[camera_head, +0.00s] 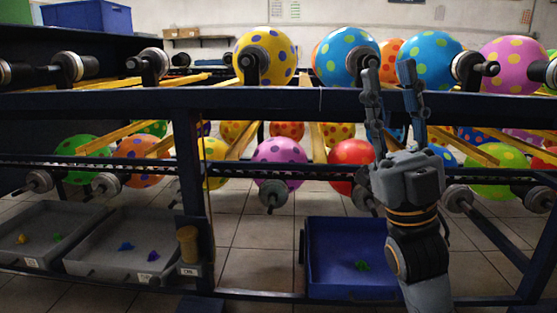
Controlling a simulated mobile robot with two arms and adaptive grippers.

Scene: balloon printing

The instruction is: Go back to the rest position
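My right gripper (391,95) is raised at the right of the middle, in front of the dark blue rack beam (300,102). Its two fingers point up and stand apart, with nothing visible between them. It is below and in front of a blue balloon with yellow dots (431,60) and hides part of the rack behind it. My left gripper is not in view.
Dotted balloons, such as a yellow one (280,50), sit on two rack levels. Grey trays (118,262) with small coloured pieces stand at lower left. A blue bin (340,235) holding a green piece (361,266) is beside my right arm. Black rollers (255,62) project toward me.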

